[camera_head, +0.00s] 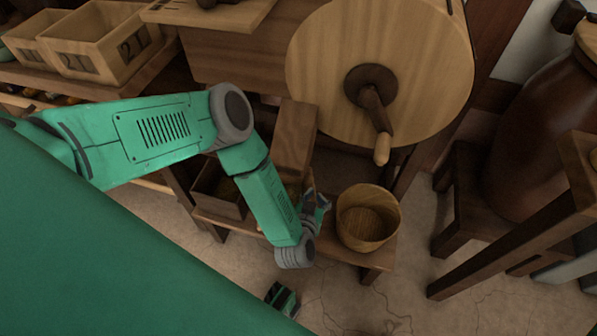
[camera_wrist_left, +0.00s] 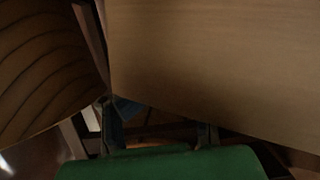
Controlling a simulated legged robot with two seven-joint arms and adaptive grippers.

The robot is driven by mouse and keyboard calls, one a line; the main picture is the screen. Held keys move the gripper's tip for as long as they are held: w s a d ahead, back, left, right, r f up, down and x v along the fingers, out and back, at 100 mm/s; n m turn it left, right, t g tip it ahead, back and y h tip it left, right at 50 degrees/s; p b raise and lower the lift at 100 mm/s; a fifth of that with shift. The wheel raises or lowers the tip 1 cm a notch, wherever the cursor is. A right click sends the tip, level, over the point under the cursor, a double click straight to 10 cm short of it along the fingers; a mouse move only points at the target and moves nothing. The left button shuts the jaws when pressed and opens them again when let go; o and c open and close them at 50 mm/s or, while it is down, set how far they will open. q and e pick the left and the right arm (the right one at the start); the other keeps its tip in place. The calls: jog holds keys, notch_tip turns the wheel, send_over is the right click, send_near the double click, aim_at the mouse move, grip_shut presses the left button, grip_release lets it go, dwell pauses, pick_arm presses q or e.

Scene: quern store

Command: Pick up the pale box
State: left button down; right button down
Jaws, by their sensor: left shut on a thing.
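A wooden piece that I take for the pale box (camera_head: 294,138) stands tilted in the middle of the head view, below and left of the millstone disc. My left gripper (camera_head: 314,199) is at its lower end, shut on it; the contact itself is small and partly hidden. In the left wrist view a broad plain pale wooden face, apparently the box (camera_wrist_left: 220,65), fills the upper right. My right gripper does not clearly show.
A round wooden tub (camera_head: 368,217) stands on the low bench (camera_head: 340,251) just right of my left gripper. A dark open bin (camera_head: 216,188) is to its left. The large pale disc (camera_head: 420,75) with a crank is above. Pale crates (camera_head: 97,45) stand at upper left.

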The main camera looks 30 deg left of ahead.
pick_arm(q)
jog(key=shift+s+a+f, duration=0.2)
jog(key=shift+s+f, duration=0.2)
jog(key=shift+s, duration=0.1)
notch_tip(320, 180, up, 3)
jog(key=shift+w+d+r+p, duration=0.1)
jog(key=shift+w+p, duration=0.05)
jog(key=shift+p, duration=1.1)
jog(key=s+d+p, duration=0.3)
jog(key=s+d, duration=0.1)
jog(key=s, duration=1.3)
jog(key=shift+s+d+p, duration=0.15)
jog(key=shift+d+p, duration=0.05)
jog(key=shift+p, duration=0.1)
jog(key=shift+c, duration=2.3)
grip_release()
